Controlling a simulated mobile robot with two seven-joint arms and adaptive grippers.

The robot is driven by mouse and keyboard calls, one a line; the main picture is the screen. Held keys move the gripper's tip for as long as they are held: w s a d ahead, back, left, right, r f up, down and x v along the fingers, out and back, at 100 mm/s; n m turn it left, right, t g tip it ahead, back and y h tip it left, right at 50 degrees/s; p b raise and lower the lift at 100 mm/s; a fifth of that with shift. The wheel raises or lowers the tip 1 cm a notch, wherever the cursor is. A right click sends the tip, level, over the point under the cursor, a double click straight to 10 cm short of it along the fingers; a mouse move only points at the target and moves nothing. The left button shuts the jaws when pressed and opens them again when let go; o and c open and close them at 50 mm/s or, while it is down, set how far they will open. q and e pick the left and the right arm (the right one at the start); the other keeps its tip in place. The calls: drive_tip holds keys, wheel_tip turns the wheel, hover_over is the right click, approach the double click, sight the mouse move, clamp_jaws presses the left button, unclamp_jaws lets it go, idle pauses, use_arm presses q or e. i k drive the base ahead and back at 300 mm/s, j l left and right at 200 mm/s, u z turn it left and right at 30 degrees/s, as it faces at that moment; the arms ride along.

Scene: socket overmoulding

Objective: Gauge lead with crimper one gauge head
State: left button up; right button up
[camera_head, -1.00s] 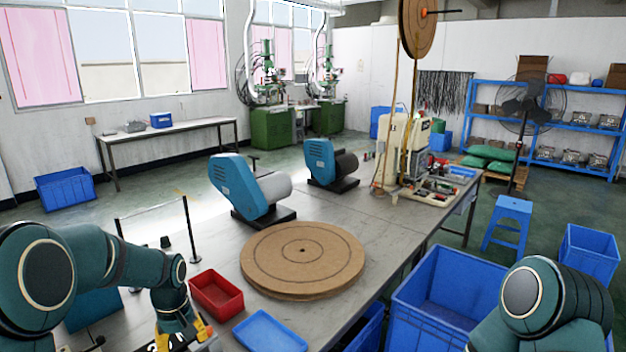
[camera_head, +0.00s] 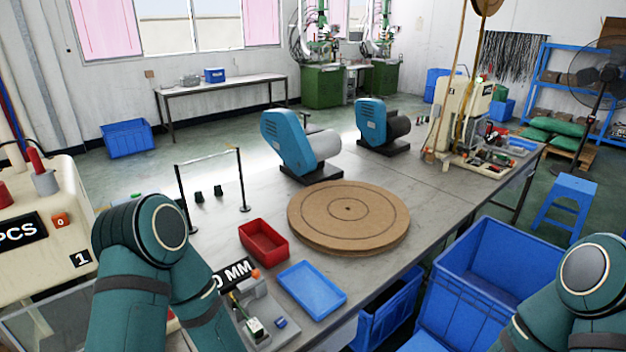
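A cream machine (camera_head: 40,240) with a black "PCS" display and a plate marked "1" stands at the left edge, partly cut off. A grey gauge fixture (camera_head: 262,318) with a black sign ending in "0 MM" (camera_head: 235,273) sits on the bench near the bottom middle. Small green, white and blue parts show on it. My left arm is in front of the cream machine and partly covers the fixture's left side. Both my grippers are outside the picture. I cannot make out a lead on the fixture.
A red tray (camera_head: 263,240), a blue tray (camera_head: 312,289) and a round brown board (camera_head: 348,218) lie on the bench beyond the fixture. A thin black frame (camera_head: 243,180) stands behind the red tray. Large blue bins (camera_head: 480,290) stand off the bench's right edge.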

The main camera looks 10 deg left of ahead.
sight(245, 315)
drive_tip(key=u, duration=1.15)
